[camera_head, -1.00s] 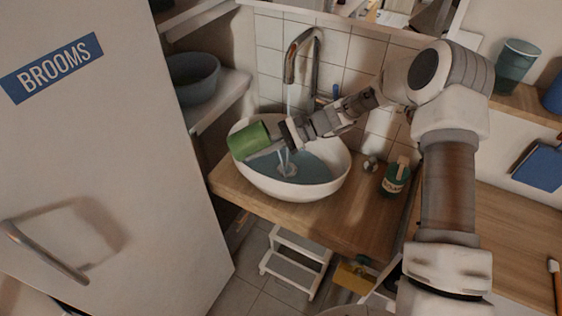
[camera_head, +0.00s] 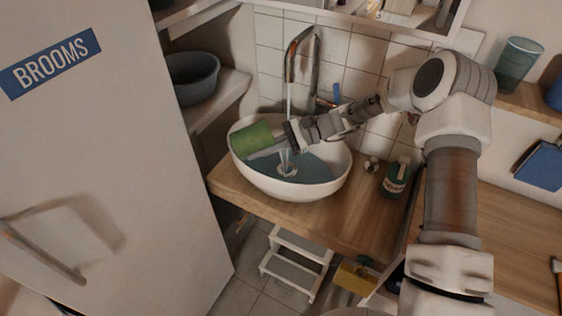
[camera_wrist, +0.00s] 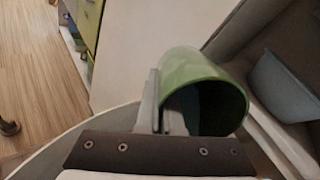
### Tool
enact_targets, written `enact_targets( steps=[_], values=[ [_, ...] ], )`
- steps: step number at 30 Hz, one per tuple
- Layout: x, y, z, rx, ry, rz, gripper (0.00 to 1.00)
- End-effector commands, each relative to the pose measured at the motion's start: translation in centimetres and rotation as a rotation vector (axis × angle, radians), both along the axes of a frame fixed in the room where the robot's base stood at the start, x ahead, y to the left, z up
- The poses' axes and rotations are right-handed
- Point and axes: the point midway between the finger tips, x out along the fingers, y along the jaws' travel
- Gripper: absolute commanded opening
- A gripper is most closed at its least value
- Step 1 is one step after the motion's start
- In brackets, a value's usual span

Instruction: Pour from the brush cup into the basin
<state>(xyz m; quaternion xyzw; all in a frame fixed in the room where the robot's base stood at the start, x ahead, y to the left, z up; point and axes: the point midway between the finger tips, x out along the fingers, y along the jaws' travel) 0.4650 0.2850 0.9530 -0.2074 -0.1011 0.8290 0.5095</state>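The green brush cup (camera_head: 251,142) lies on its side over the left part of the white basin (camera_head: 262,186). My gripper (camera_head: 272,148) is shut on the cup's wall from the right. In the wrist view the cup (camera_wrist: 188,68) shows its dark open mouth toward the camera, with my gripper's fingers (camera_wrist: 162,108) against its left side. I cannot make out what is inside the cup. The basin holds grey-blue water, and a pale streak (camera_head: 286,160) shows below my gripper.
A curved metal tap (camera_head: 290,58) rises behind the basin, close to my arm. A dark green labelled bottle (camera_head: 397,180) stands on the wooden counter (camera_head: 340,217) to the right. A grey bowl (camera_head: 192,79) sits on the left shelf. A white step stool (camera_head: 295,262) stands below.

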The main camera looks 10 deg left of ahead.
Motion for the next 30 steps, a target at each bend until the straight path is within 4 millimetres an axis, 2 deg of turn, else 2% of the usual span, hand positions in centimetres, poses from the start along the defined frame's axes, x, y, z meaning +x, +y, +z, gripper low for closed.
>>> enact_targets(
  steps=[30],
  values=[
    [0.33, -0.68, -0.54, 0.101, 0.047, 0.001, 0.00]
  ],
)
